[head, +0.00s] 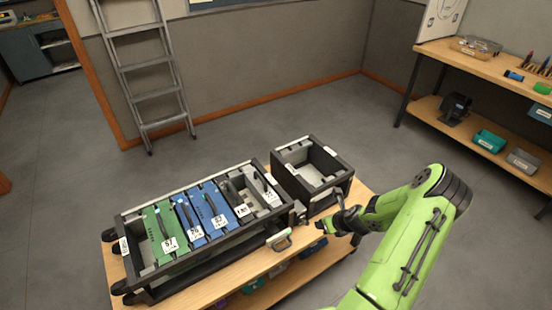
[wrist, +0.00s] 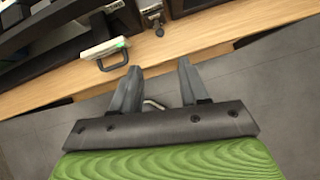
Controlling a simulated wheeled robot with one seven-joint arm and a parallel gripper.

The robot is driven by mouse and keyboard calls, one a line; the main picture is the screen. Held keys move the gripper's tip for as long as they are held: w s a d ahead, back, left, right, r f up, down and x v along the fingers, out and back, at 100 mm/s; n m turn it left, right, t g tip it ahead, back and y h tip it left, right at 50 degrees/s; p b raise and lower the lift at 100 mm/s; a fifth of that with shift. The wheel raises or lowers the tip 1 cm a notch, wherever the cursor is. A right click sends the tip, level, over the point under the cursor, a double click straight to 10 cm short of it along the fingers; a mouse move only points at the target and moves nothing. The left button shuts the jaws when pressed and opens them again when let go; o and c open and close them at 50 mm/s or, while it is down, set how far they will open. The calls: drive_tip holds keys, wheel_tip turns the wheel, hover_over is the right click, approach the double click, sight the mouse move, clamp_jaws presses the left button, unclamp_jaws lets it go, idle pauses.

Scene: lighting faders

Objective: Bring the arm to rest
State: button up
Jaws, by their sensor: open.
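My gripper (head: 325,227) is at the end of my green arm, over the front right part of the wooden cart, near the gap between the long rack and the small box. In the wrist view my gripper (wrist: 158,85) shows two grey fingers spread apart with nothing between them. The fingers point toward the cart's wooden edge (wrist: 210,40). The arm (head: 405,240) reaches in from the lower right and is bent at the elbow.
The black rack (head: 125,222) holds green, blue and grey fader modules. An empty-looking black box (head: 330,160) stands to its right. A white handled piece (head: 279,239) sits at the cart's front. A ladder (head: 145,70) leans behind; a workbench (head: 480,60) stands right. Floor between is clear.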

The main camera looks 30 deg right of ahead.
drive_tip(key=w+a+r+n+g, duration=0.1)
drive_tip(key=a+r+n, duration=0.7)
drive_tip(key=r+n, duration=0.3)
drive_tip(key=a+r+n+g, duration=0.1)
drive_tip(key=a+r+n, duration=0.75)
drive_tip(key=r, duration=0.35)
drive_tip(key=s+a+r+n, duration=0.6)
drive_tip(key=s+n, duration=0.3)
drive_tip(key=s+a+r+n, duration=0.6)
drive_tip(key=s+a+n, duration=0.1)
drive_tip(key=s+n, duration=0.2)
drive_tip(key=shift+r+t+y, duration=0.3)
drive_tip(key=shift+d, duration=0.1)
